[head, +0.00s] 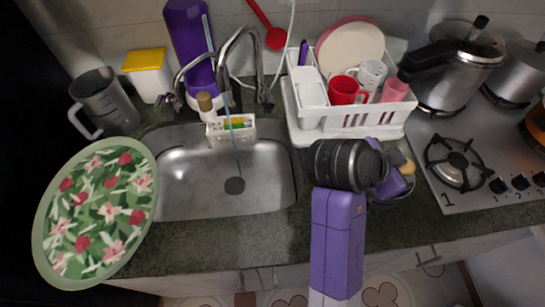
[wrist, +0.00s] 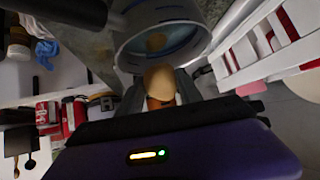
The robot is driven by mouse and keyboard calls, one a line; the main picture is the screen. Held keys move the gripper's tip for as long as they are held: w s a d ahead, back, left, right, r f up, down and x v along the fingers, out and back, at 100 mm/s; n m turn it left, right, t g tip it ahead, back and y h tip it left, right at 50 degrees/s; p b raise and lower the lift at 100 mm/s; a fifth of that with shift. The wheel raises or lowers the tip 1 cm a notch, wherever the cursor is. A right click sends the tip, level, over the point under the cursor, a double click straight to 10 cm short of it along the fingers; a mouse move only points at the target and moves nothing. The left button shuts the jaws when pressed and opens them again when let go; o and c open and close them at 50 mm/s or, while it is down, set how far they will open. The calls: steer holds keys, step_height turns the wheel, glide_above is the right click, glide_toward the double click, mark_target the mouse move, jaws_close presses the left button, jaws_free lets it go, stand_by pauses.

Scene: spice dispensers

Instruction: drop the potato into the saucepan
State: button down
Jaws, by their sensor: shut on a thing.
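The potato (wrist: 160,80) is tan, with a darker orange-brown lower part. It sits between the fingers of my gripper (wrist: 161,95), which is shut on it. The saucepan (wrist: 186,56) is a grey metal pot just beyond the potato in the wrist view, its open mouth facing the camera. A small tan round spot shows inside it; I cannot tell whether it is a reflection or an object. In the head view my purple gripper (head: 392,184) is right of the sink, over a round grey rim on the counter, with my arm hiding much of that area.
A white dish rack (head: 345,130) with red, white and pink mugs stands behind my gripper. The stove (head: 480,180) with a pressure cooker (head: 450,75) is at the right. The sink (head: 200,195) and a floral plate (head: 98,215) are at the left.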

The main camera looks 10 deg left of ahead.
mark_target(369, 189)
steer(key=shift+f, duration=0.15)
steer(key=c, duration=0.7)
jaws_free()
steer(key=b+v, duration=0.1)
steer(key=v, duration=0.6)
steer(key=shift+s+a+r, duration=0.2)
steer(key=shift+r, duration=0.05)
steer(key=shift+w, duration=0.1)
